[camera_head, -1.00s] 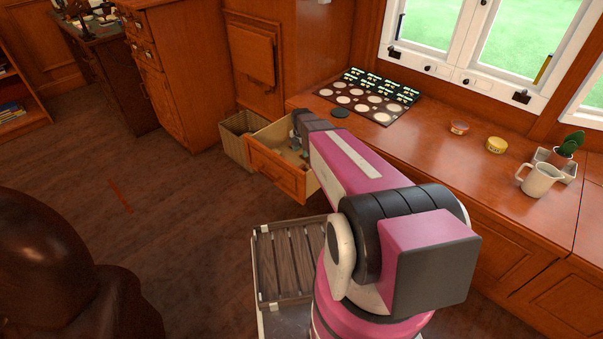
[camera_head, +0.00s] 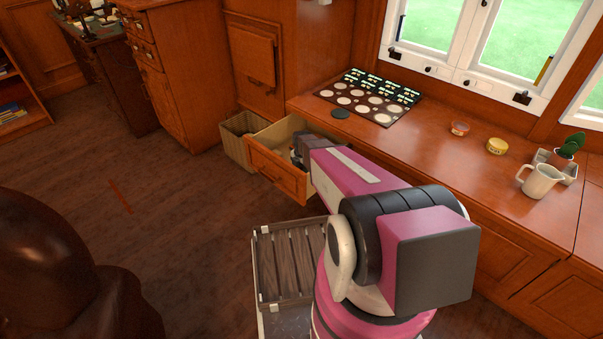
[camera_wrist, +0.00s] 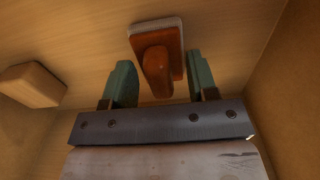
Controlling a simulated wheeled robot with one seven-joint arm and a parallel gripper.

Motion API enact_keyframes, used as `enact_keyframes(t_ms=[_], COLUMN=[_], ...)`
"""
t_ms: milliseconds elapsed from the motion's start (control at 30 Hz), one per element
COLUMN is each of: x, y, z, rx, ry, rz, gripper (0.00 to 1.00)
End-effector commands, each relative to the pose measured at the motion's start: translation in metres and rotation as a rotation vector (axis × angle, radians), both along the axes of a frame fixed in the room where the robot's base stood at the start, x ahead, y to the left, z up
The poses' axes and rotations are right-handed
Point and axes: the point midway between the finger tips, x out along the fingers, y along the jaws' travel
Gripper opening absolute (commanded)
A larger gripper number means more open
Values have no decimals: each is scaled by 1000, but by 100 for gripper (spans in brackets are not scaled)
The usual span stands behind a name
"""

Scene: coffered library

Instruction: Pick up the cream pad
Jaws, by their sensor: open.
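In the wrist view, a reddish-brown wooden piece with a raised grip (camera_wrist: 158,70) lies on the drawer floor, edged by a pale cream-grey pad (camera_wrist: 153,23). My gripper (camera_wrist: 161,78) is open, with one green finger on each side of the wooden grip. The fingers look apart from it; I cannot tell how far above the floor they are. In the head view, my arm reaches into the open drawer (camera_head: 277,179) and hides most of its inside, including the pad.
A light wooden block (camera_wrist: 32,85) lies left of the gripper in the drawer. The drawer wall (camera_wrist: 285,90) rises close on the right. A wicker basket (camera_head: 237,145) stands beside the drawer. The counter above holds a dark tray of discs (camera_head: 352,101) and a white jug (camera_head: 538,180).

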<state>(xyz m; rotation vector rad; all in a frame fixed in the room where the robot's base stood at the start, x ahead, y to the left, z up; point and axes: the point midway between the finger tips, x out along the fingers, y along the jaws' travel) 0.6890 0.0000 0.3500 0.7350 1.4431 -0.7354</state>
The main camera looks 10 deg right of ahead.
Motion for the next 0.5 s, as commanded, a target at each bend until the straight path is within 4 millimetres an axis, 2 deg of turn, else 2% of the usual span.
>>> enact_keyframes(t_ms=[133,167,300,333,500], x=[0,0,0,0,0], y=[0,0,0,0,0], z=[1,1,1,1,1], rx=[0,0,0,0,0], ry=[0,0,0,0,0], rz=[0,0,0,0,0], gripper=[53,50,4,0,0])
